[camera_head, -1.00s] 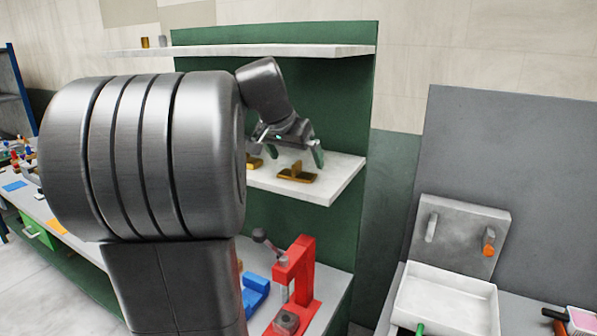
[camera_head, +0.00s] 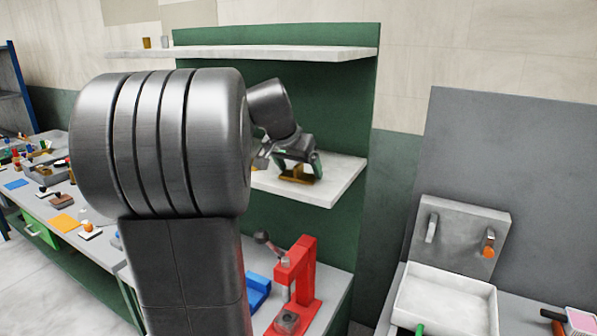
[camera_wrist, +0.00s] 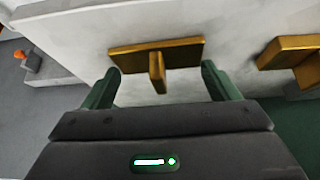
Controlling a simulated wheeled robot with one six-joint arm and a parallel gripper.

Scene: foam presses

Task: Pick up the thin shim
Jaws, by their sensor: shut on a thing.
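The shim (camera_head: 297,177) is a brass-coloured flat plate with a thin upright fin, at the shelf's surface in the head view. In the wrist view the shim (camera_wrist: 130,60) lies between my two fingertips, one at each end of its plate, with the fin in the middle. My gripper (camera_head: 297,168) is shut on it, fingers wide apart; it also shows in the wrist view (camera_wrist: 162,75).
The pale lower shelf (camera_head: 335,187) is on a green back panel (camera_head: 345,90), with an upper shelf (camera_head: 280,53) above. Below are a red press (camera_head: 303,275) and a blue block (camera_head: 257,290). A white tray (camera_head: 445,305) is at right. The shelf right of my gripper is clear.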

